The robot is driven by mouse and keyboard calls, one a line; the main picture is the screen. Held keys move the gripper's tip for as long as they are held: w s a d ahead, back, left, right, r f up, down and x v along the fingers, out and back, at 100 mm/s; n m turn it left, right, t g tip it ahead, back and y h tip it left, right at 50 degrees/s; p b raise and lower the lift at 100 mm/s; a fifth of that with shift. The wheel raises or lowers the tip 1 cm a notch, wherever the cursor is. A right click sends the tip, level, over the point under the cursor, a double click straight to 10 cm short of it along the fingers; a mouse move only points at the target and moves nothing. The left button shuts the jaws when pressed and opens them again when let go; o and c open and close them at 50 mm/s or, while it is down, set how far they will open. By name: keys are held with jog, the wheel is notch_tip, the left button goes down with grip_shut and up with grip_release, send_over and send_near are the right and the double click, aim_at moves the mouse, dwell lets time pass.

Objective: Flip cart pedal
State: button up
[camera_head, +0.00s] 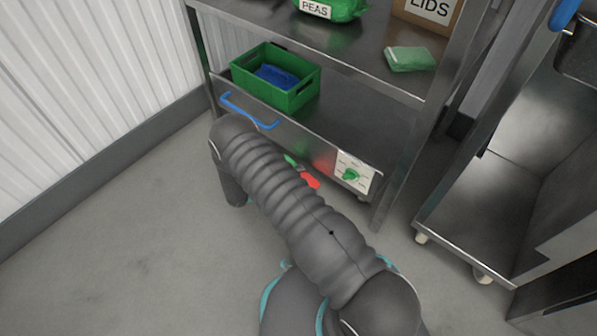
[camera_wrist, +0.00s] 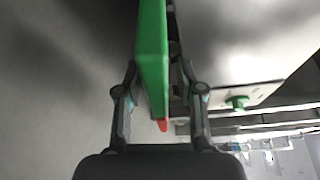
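The cart pedal has a green end (camera_head: 290,160) and a red end (camera_head: 310,181); it sits low at the shelf cart's front edge, partly hidden behind my arm in the head view. In the wrist view the green end (camera_wrist: 152,50) stands as a long upright bar, with a bit of the red end (camera_wrist: 163,125) below it. My gripper (camera_wrist: 158,80) is open, with one finger on each side of the green bar. The left finger is close to it; I cannot tell whether it touches. The head view hides my gripper behind my arm.
The steel shelf cart (camera_head: 390,125) has a blue handle (camera_head: 248,112), a green crate (camera_head: 300,98) and a white plate with a green knob (camera_head: 352,175). A second steel cart (camera_head: 500,215) on casters stands at right. The floor at left is clear up to the ribbed wall.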

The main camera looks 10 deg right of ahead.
jog(key=v, duration=1.1)
jog(key=shift+a, duration=0.2)
